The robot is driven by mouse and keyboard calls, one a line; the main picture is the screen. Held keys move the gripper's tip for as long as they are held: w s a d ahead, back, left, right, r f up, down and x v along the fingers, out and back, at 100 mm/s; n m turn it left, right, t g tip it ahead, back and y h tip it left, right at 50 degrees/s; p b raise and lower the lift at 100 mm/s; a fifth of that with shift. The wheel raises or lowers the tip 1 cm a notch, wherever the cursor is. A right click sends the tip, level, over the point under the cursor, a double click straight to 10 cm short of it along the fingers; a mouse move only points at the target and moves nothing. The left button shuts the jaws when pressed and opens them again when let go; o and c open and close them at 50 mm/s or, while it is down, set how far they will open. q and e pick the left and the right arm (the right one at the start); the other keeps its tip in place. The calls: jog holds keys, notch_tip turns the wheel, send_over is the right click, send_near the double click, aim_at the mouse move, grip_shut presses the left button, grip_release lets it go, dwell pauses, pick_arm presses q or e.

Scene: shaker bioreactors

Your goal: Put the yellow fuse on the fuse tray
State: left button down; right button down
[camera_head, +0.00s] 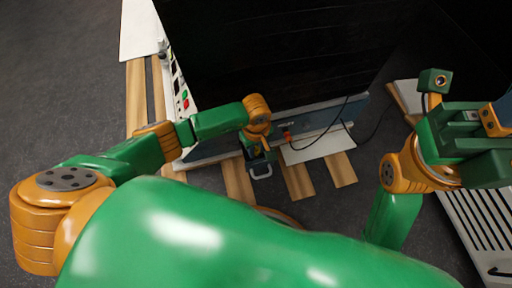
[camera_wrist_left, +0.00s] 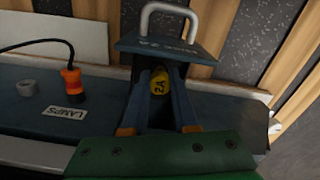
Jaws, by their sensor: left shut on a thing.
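The yellow fuse (camera_wrist_left: 158,84), marked "2A", sits between the fingertips of my left gripper (camera_wrist_left: 160,90) in the left wrist view. The gripper is shut on it. The fuse tray (camera_wrist_left: 190,49) is a dark drawer-like piece with a metal handle, just beyond the fuse. I cannot tell whether the fuse touches it. In the head view my left gripper (camera_head: 258,150) is over the tray's handle (camera_head: 260,171), and the fuse is too small to make out. Part of my right gripper (camera_head: 493,118) shows at the right edge; its jaw opening is unclear.
A large dark cabinet (camera_head: 270,50) rises behind. Wooden slats (camera_head: 296,180) lie below. A slatted white panel (camera_head: 480,225) is at right.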

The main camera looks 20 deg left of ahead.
aim_at(256, 149)
pick_arm(q)
jog(key=shift+r+p, duration=1.05)
jog(key=shift+r, duration=0.25)
jog(key=shift+r+p, duration=1.4)
jog(key=shift+r, duration=0.15)
jog(key=shift+f, duration=0.1)
